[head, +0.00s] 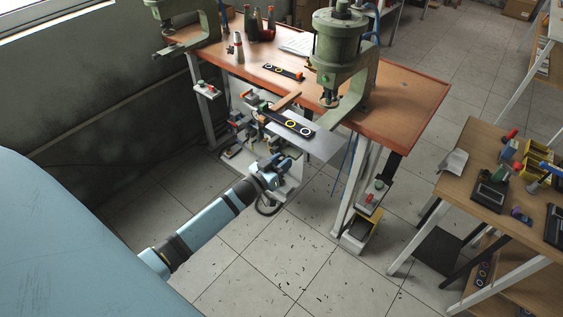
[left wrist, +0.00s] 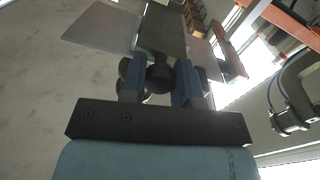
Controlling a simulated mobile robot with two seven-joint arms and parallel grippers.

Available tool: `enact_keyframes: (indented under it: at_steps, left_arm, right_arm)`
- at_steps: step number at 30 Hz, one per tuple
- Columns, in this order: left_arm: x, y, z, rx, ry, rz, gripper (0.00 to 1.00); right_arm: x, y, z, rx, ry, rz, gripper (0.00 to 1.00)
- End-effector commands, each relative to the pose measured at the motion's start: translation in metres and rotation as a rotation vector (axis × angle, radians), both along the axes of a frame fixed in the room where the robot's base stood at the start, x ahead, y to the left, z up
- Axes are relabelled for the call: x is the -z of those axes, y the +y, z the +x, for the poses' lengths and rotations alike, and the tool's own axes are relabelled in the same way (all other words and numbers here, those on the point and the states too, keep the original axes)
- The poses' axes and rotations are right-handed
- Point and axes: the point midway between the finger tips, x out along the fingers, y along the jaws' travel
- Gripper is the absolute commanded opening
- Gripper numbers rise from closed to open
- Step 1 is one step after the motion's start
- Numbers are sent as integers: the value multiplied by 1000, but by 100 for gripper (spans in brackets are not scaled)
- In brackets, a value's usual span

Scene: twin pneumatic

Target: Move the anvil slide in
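The grey metal plate (head: 318,148), which looks like the anvil slide, sticks out from the front edge of the workbench, left of the green press (head: 340,50). A black strip with a yellow and a white ring (head: 290,123) lies at it. In the left wrist view a dark round knob (left wrist: 160,78) sits below a dark bar (left wrist: 162,32) and the plate (left wrist: 102,27). My left gripper (head: 282,164) is at the plate's front underside. In the left wrist view its blue fingers (left wrist: 159,88) are on both sides of the knob and appear to touch it. My right gripper is out of view.
The wooden workbench (head: 405,95) carries a second green press (head: 190,25) at far left and bottles (head: 250,25). A side table (head: 470,160) with tools and yellow bins stands at right. A small stand (head: 360,235) is on the floor by the bench leg.

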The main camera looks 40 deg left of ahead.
Motion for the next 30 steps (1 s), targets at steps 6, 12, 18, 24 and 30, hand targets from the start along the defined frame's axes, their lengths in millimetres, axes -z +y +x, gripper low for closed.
enact_keyframes:
  at_steps: [6,12,18,24,30]
  left_arm:
    - [0,0,1,1,0,0,0]
    - [1,-3,30,2,-5,-1,0]
    - [3,-6,84,1,-6,0,0]
    - [3,-10,122,2,-2,1,0]
    - [0,-11,133,1,0,0,0]
  right_arm:
    - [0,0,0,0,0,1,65]
    - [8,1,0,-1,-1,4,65]
    - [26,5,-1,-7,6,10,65]
    - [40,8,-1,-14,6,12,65]
    - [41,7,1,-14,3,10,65]
